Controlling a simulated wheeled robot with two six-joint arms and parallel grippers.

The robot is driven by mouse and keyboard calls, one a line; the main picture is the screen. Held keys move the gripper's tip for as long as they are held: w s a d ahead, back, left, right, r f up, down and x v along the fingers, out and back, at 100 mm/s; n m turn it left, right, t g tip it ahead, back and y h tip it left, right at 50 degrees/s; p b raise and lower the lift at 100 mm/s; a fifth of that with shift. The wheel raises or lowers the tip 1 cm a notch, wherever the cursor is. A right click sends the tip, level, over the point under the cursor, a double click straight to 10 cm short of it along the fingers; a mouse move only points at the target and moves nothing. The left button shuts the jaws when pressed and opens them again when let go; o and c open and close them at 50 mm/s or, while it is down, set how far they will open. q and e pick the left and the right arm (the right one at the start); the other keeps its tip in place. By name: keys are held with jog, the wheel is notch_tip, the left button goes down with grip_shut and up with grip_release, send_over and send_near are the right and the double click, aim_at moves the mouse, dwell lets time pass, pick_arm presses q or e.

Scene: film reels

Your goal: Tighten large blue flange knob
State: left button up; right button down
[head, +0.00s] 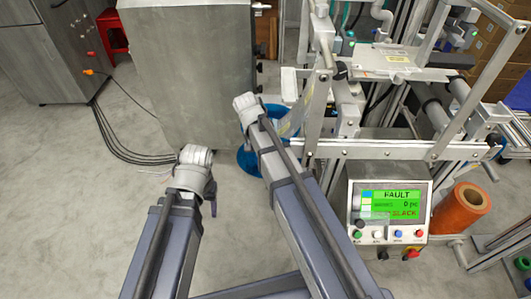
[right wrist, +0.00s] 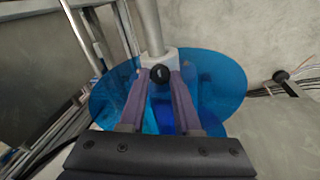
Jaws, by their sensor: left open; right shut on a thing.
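The large blue flange (right wrist: 222,85) is a see-through blue disc with a grey hub and a pale shaft in the right wrist view. A small round black knob (right wrist: 160,73) sits at its hub. My right gripper (right wrist: 160,80) has its two fingers on either side of the knob and is shut on it. In the head view the blue flange (head: 246,162) shows partly behind my right wrist, which hides the knob and right fingers. My left gripper (head: 211,197) is open, low beside my left forearm, away from the flange; its fingers are mostly hidden.
A control box (head: 389,208) at right reads FAULT, 0 pc and SLACK. An orange roll (head: 460,208) stands right of it. The metal machine frame (head: 390,150) rises beside the flange. A grey cabinet (head: 187,80) stands behind.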

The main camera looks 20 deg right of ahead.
jog(key=c, duration=0.9)
grip_release()
jog(key=shift+r, duration=0.15)
jog(key=p+v, duration=0.7)
jog(key=shift+r+p, duration=0.25)
jog(key=shift+p, duration=0.05)
jog(key=shift+a, duration=0.1)
jog(key=s+a+r+n+p, duration=0.4)
jog(key=s+r+p, duration=0.4)
jog(key=r+p, duration=0.3)
jog(key=s+a+r+n+y+p, duration=0.1)
jog(key=s+a+r+n+p, duration=0.3)
jog(key=r+p, duration=0.7)
jog(key=s+n+p, duration=0.1)
jog(key=s+n, duration=0.1)
jog(key=s, duration=0.1)
jog(key=shift+s+a+r+y, duration=0.25)
jog(key=shift+s+a+y, duration=0.05)
jog(key=shift+s, duration=0.1)
